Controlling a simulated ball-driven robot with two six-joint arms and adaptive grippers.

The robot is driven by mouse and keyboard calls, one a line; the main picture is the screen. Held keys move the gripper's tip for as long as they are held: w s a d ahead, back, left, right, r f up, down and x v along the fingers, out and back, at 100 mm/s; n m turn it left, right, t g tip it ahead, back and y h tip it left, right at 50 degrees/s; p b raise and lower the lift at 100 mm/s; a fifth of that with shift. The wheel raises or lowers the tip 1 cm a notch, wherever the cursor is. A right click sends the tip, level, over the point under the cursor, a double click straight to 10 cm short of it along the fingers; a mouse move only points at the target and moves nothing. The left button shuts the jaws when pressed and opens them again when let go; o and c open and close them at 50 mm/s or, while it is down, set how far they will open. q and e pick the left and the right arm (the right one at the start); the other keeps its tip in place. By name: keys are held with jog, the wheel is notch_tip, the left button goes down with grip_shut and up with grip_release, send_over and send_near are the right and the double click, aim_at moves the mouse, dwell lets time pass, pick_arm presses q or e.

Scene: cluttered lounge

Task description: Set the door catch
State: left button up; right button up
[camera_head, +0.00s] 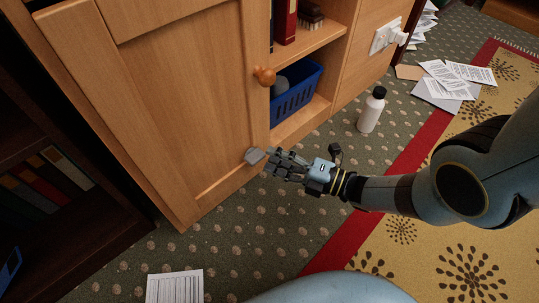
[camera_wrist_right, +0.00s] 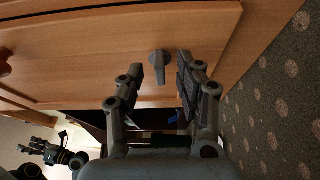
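A small grey door catch (camera_head: 255,156) sits low near the door's free edge; in the right wrist view the catch (camera_wrist_right: 160,63) shows a rounded head and a lever. My right gripper (camera_head: 274,161) is at the catch. In the right wrist view its open fingers (camera_wrist_right: 160,76) stand on either side of the lever, with visible gaps.
A blue basket (camera_head: 295,92) sits on the lower shelf, under a red binder (camera_head: 285,20). A white bottle (camera_head: 371,110) stands on the carpet beyond my right gripper. Papers (camera_head: 450,78) lie at the upper right, and a sheet (camera_head: 174,287) lies near the bottom. A dark bookcase (camera_head: 75,230) is left.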

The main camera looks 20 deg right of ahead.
jog(key=v, duration=1)
